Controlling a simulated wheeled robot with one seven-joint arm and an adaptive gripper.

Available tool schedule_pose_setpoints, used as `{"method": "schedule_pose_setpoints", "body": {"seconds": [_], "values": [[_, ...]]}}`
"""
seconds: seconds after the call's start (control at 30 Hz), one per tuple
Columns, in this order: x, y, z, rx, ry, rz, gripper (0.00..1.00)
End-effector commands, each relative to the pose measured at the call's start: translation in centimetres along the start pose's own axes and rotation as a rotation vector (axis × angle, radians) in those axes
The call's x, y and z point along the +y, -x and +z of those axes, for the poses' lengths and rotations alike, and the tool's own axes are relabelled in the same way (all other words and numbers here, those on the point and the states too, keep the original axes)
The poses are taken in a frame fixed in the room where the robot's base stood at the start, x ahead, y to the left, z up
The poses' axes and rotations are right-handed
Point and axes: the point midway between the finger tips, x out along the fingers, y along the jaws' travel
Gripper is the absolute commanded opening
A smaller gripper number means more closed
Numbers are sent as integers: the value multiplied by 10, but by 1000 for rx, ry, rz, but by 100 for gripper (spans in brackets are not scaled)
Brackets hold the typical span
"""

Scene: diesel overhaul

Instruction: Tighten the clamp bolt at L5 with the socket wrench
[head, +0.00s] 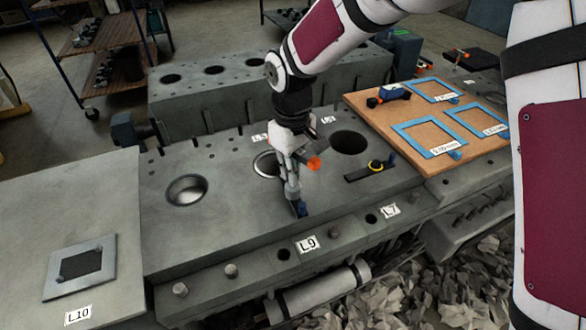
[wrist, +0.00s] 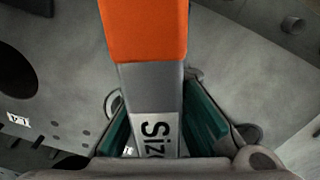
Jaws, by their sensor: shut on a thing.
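My gripper (head: 293,190) points down over the grey engine block, close to its top face near the front edge. In the wrist view the teal finger pads (wrist: 160,130) are shut on a grey tool (wrist: 150,92) with an orange end (wrist: 143,30) and a label reading "Size". It may be the socket wrench, but its working end is hidden. Its orange end also shows beside the gripper in the head view (head: 314,162). A small label (head: 260,138) behind the gripper looks like L5, but is hard to read. No clamp bolt can be made out there.
Large open bores (head: 186,190) lie in the block top. A black bar with a yellow ring (head: 375,167) lies right of my gripper. A brown board (head: 395,130) with blue frames is at the right. Labels L9 (head: 306,244) and L7 (head: 391,210) mark the front ledge.

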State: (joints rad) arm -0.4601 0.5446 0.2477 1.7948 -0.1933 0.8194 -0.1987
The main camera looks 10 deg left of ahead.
Motion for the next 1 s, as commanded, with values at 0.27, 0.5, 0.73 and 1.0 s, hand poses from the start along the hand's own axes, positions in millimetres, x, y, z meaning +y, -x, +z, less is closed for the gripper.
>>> {"method": "schedule_pose_setpoints", "body": {"seconds": [0.27,0.5,0.73,1.0], "values": [[0,0,-1,2,3,0,0],[-1,1,-1,2,3,0,0],[-1,11,0,2,3,0,0],[0,26,0,2,2,1,0]]}}
